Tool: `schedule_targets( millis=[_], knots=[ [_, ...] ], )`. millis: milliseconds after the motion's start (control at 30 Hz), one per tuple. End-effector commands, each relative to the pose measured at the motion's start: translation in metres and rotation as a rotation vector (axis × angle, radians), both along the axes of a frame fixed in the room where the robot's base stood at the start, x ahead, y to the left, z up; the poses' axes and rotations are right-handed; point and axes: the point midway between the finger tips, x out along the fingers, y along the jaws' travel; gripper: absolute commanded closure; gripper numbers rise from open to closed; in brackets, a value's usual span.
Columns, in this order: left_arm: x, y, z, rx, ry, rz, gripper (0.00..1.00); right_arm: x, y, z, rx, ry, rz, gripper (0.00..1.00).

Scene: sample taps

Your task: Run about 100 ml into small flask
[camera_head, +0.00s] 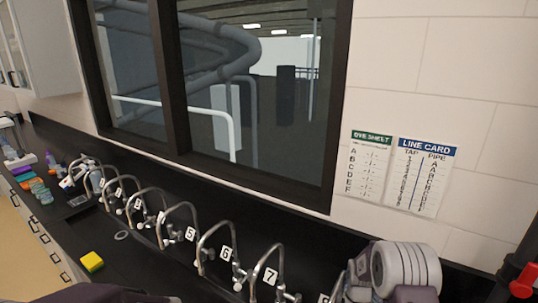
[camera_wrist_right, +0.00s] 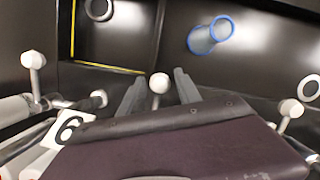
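My right gripper (camera_wrist_right: 158,88) is open, with its two grey fingers on either side of a round white tap knob (camera_wrist_right: 159,84); gaps show, and contact cannot be told. A tag reading 6 (camera_wrist_right: 70,130) stands left of it. A clear vessel with a blue rim (camera_wrist_right: 210,36) is on the dark surface beyond the fingers; whether it is the small flask I cannot tell. In the head view a row of curved metal taps carries number tags, among them tap 6 (camera_head: 212,243) and tap 7 (camera_head: 262,272). My left gripper is out of view.
A line card (camera_head: 421,177) pairing taps with pipes and a second sheet (camera_head: 369,165) hang on the wall. A yellow sponge (camera_head: 92,261) lies on the dark bench. Small coloured items crowd its far left end. Other white knobs (camera_wrist_right: 291,108) flank the gripper.

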Motion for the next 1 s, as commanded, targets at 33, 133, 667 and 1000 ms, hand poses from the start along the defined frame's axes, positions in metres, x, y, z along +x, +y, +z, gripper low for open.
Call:
schedule_targets(
  millis=[33,133,667,1000],
  knots=[
    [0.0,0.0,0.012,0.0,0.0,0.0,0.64,0.002,0.0,0.013,0.0,-0.002,0.0,0.6],
    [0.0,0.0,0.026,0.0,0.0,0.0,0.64,0.006,-0.001,0.029,0.0,-0.001,0.0,0.6],
    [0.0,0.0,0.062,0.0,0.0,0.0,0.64,0.02,-0.003,0.074,0.0,0.0,0.0,0.6],
    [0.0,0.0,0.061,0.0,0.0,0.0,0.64,0.019,-0.003,0.074,0.0,0.0,0.0,0.6]
  ],
)
